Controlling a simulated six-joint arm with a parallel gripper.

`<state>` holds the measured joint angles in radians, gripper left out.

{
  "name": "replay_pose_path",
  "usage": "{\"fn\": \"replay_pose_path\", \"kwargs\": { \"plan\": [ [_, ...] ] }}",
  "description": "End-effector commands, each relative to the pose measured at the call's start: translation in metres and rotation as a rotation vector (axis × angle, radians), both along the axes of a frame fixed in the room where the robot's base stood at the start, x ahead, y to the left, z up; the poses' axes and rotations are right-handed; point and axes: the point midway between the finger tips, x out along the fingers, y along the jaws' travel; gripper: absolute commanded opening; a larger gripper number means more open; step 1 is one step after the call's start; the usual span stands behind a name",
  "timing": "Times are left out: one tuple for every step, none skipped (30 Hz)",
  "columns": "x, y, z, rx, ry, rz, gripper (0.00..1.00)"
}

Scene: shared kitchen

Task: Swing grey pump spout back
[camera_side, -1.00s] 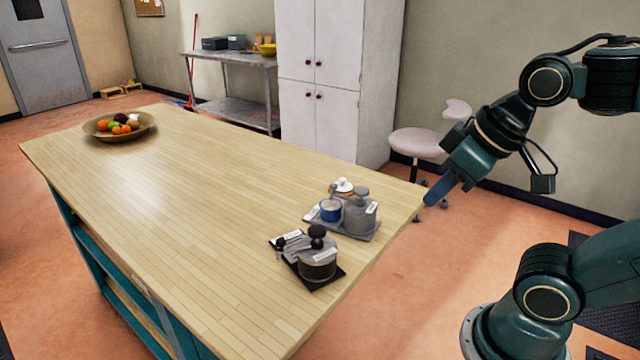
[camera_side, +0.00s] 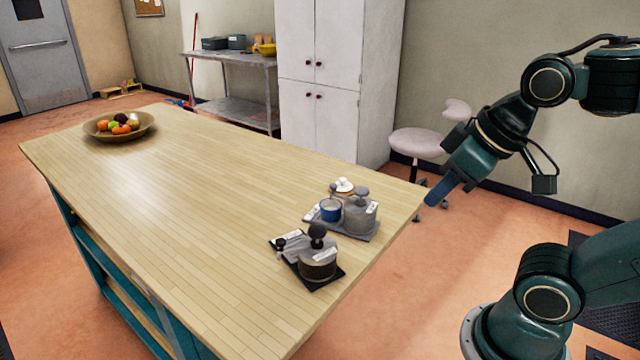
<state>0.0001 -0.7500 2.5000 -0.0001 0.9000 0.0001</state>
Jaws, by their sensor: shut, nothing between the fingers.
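A grey pump jar (camera_side: 360,217) with a grey knob on top stands on a grey tray (camera_side: 338,229) near the right edge of the wooden table. Its spout is too small to make out clearly, so I cannot tell which way it points. A blue cup (camera_side: 330,211) sits close to its left, on the same tray. My gripper (camera_side: 432,200) is shut and empty. It is to the right of the grey pump jar, apart from it, near the table's right corner.
A dark-knobbed jar (camera_side: 318,264) stands on a black tray (camera_side: 333,277) in front. A white-topped container (camera_side: 344,186) is behind the grey jar. A fruit bowl (camera_side: 145,130) sits at the table's far left. The table (camera_side: 190,205) between is clear. A stool (camera_side: 417,143) stands behind.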

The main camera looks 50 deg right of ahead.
Motion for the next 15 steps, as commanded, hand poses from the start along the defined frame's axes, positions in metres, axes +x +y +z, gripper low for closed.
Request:
{"fn": "replay_pose_path", "kwargs": {
  "plan": [
    [0.0, 0.0, 0.0, 0.0, 0.0, 0.0, 0.0],
    [0.0, 0.0, 0.0, 0.0, 0.0, 0.0, 0.0],
    [0.0, 0.0, 0.0, 0.0, 0.0, 0.0, 0.0],
    [0.0, 0.0, 0.0, 0.0, 0.0, 0.0, 0.0],
    [0.0, 0.0, 0.0, 0.0, 0.0, 0.0, 0.0],
    [0.0, 0.0, 0.0, 0.0, 0.0, 0.0, 0.0],
    [0.0, 0.0, 0.0, 0.0, 0.0, 0.0, 0.0],
    [0.0, 0.0, 0.0, 0.0, 0.0, 0.0, 0.0],
    [0.0, 0.0, 0.0, 0.0, 0.0, 0.0, 0.0],
    [0.0, 0.0, 0.0, 0.0, 0.0, 0.0, 0.0],
    [0.0, 0.0, 0.0, 0.0, 0.0, 0.0, 0.0],
    [0.0, 0.0, 0.0, 0.0, 0.0, 0.0, 0.0],
    [0.0, 0.0, 0.0, 0.0, 0.0, 0.0, 0.0],
    [0.0, 0.0, 0.0, 0.0, 0.0, 0.0, 0.04],
    [0.0001, 0.0, 0.0, 0.0, 0.0, 0.0, 0.12]
  ]
}}
